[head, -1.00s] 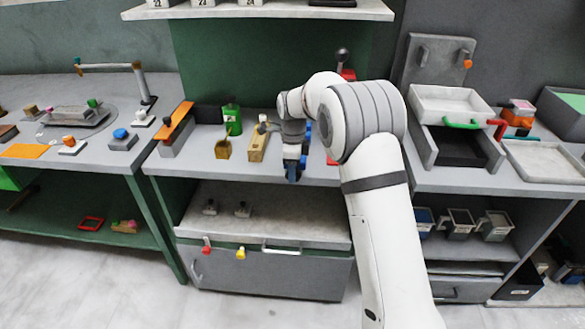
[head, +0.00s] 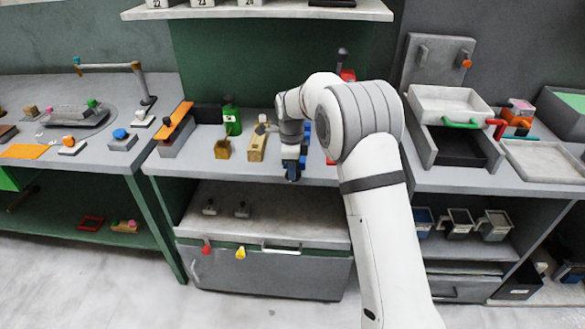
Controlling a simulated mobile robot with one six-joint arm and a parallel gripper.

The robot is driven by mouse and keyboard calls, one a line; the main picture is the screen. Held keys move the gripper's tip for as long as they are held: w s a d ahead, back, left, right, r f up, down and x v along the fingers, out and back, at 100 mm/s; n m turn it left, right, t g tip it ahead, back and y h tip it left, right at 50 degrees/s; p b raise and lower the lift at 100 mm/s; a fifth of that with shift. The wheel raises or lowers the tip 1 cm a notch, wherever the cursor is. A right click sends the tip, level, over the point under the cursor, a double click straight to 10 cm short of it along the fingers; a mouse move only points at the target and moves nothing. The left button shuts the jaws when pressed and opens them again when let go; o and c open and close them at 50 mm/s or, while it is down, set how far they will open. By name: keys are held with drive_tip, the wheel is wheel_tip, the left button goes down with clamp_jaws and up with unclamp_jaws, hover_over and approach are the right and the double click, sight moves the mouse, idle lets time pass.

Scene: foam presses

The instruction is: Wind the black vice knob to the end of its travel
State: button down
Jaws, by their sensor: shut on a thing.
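A blue vice (head: 307,134) stands at the front of the middle bench, partly hidden behind my arm. My gripper (head: 292,174) is at the bench's front edge, just left of and in front of the blue vice, pointing down. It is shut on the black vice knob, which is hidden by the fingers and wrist. How far the knob is wound cannot be seen.
A red press with a black lever knob (head: 342,53) is behind my arm.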

drive_tip(key=shift+a+r, duration=0.1)
drive_tip(key=h, duration=0.1)
drive_tip(key=h+p, duration=0.1)
drive_tip(key=shift+a+h, duration=0.3)
drive_tip(key=shift+h, duration=0.1)
drive_tip(key=shift+a+f+h, duration=0.25)
drive_tip(key=shift+f+h, duration=0.05)
drive_tip(key=shift+h, duration=0.8)
drive_tip(key=shift+a+f+h+b, duration=0.15)
drive_tip(key=shift+h+b, duration=0.2)
drive_tip(key=shift+h, duration=0.85)
drive_tip(key=c, duration=1.2)
unclamp_jaws()
drive_tip(key=shift+c, duration=0.2)
